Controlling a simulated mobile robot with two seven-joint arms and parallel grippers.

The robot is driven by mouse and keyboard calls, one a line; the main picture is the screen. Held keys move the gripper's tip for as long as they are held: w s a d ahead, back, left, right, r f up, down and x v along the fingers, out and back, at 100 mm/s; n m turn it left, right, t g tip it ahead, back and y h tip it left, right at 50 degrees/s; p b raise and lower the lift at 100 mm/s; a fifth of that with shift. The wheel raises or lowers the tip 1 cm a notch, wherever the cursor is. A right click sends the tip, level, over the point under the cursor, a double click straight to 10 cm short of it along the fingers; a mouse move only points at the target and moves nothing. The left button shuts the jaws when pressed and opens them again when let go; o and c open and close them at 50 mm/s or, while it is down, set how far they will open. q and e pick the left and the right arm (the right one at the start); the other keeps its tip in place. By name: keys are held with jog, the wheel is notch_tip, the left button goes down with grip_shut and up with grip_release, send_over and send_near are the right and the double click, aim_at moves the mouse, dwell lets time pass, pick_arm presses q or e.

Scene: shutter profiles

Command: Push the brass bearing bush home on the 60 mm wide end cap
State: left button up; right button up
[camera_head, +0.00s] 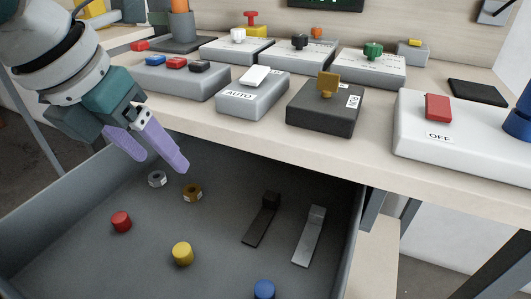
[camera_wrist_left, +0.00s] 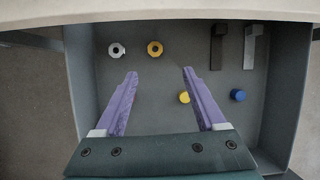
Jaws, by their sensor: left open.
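A brass-coloured ring (camera_head: 192,193), which looks like the bearing bush, lies on the floor of the open grey drawer (camera_head: 90,262). It also shows in the left wrist view (camera_wrist_left: 154,48). A grey ring (camera_head: 157,179) lies to its left. A dark strip with a raised end block (camera_head: 262,222) and a lighter grey one (camera_head: 309,238) lie farther right in the drawer. I cannot tell whether either is the 60 mm end cap. My left gripper (camera_head: 164,164) is open and empty above the drawer, close to the two rings. My right gripper is not in view.
Red (camera_head: 121,221), yellow (camera_head: 182,253) and blue (camera_head: 264,289) cylinders lie in the drawer. The tabletop (camera_head: 378,168) overhangs its back. Switch boxes stand there, including a dark one with a brass knob (camera_head: 327,84) and a white one marked OFF (camera_head: 465,140).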

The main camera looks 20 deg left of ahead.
aim_at(188, 193)
pick_arm(q)
jog(key=shift+m, duration=0.4)
jog(key=x, duration=0.2)
jog(key=b+x, duration=0.1)
jog(key=x, duration=0.1)
jog(key=a+b+x, duration=0.1)
jog(key=x, duration=0.1)
jog(key=shift+w+f, duration=0.1)
jog(key=shift+f, duration=0.05)
jog(key=b+x, duration=0.2)
jog(key=x, duration=0.3)
jog(key=shift+b, duration=0.4)
jog(key=shift+w, duration=0.1)
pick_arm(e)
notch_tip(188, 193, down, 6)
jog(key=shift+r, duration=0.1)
pick_arm(q)
jog(key=shift+c, duration=0.3)
grip_shut()
